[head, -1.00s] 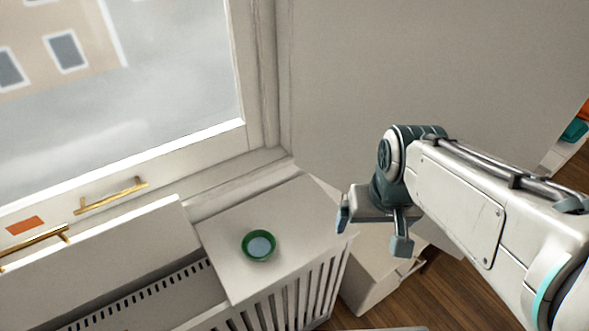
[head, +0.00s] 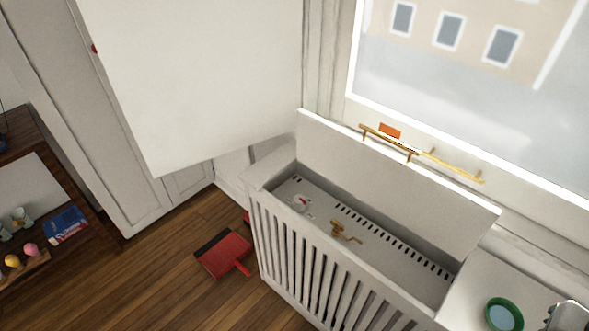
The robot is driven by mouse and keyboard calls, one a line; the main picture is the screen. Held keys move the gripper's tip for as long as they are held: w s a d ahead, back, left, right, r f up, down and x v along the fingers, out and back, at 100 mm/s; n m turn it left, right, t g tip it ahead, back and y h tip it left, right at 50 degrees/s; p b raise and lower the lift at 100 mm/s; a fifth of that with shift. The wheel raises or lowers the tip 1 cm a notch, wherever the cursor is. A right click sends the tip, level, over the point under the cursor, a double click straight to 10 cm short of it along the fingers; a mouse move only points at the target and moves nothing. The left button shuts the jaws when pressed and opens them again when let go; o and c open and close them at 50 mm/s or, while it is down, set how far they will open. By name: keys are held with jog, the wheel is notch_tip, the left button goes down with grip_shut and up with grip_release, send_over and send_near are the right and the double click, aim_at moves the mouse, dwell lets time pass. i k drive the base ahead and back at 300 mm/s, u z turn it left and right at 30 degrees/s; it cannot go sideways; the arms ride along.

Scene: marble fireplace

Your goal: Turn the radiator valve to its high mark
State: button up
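The radiator cover (head: 304,260) stands below the window with its hinged lid (head: 390,170) raised, so its inside shows. A small white knob-like part with a red mark (head: 301,203), which looks like the radiator valve, sits inside at the left end. Its scale and setting are too small to read. A small brass-coloured piece (head: 345,233) lies or is fixed further right inside; I cannot tell which.
A green bowl (head: 503,315) stands on the closed right part of the cover. A red dustpan (head: 224,253) lies on the wooden floor left of the cover. A large white panel (head: 205,80) hangs at upper left; dark shelves stand far left.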

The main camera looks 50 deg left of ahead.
aim_at(299, 201)
jog(key=u, duration=1.65)
jog(key=k, duration=0.75)
jog(key=z, duration=0.65)
jog(key=k, duration=0.4)
jog(key=u, duration=0.95)
jog(key=i, duration=1.55)
jog(key=z, duration=0.7)
